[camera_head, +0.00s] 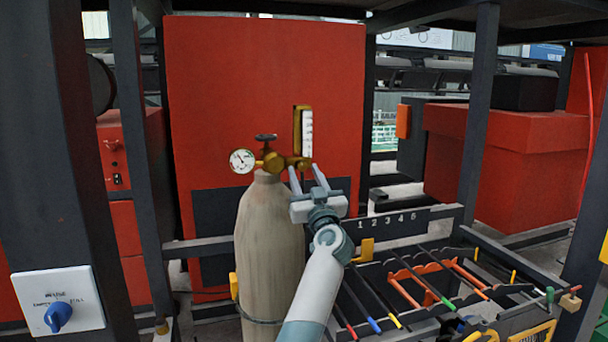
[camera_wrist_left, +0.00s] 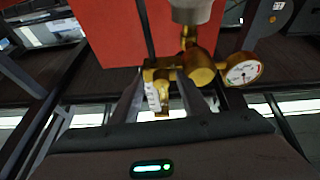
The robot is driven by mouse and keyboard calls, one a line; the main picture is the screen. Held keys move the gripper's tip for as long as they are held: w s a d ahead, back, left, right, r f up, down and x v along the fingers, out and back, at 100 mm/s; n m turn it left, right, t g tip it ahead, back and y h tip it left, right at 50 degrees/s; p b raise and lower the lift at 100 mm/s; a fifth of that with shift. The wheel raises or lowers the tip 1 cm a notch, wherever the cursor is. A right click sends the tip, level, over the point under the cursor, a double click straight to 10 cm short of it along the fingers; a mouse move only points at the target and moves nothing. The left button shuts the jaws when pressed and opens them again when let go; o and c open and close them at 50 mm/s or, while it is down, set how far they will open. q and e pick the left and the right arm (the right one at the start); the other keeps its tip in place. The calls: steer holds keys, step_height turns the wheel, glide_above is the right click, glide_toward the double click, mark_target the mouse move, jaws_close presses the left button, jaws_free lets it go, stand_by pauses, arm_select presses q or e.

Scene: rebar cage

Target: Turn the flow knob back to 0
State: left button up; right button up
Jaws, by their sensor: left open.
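A brass regulator (camera_head: 272,161) with a round white gauge (camera_head: 242,160) sits on top of a tan gas cylinder (camera_head: 268,235). A flowmeter with a white scale (camera_head: 307,133) stands upright at its right end. The flow knob is not clearly distinct from the brass around the flowmeter's base. My left gripper (camera_head: 304,168) is open, its fingertips just below that base. In the left wrist view the open fingers (camera_wrist_left: 160,88) lie on either side of the flowmeter (camera_wrist_left: 156,95), with the brass regulator body (camera_wrist_left: 198,66) close by; contact cannot be told. My right gripper is not in view.
A large red panel (camera_head: 220,80) stands behind the cylinder. A rack of rods and tools (camera_head: 430,282) lies at the lower right under a numbered strip (camera_head: 390,223). A white switch box with a blue knob (camera_head: 58,302) is at the lower left. Dark posts flank the cylinder.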

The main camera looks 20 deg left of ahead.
arm_select(q)
steer(key=shift+r, duration=0.15)
steer(key=shift+s+r+y, duration=0.1)
steer(key=shift+y, duration=0.2)
jaws_close()
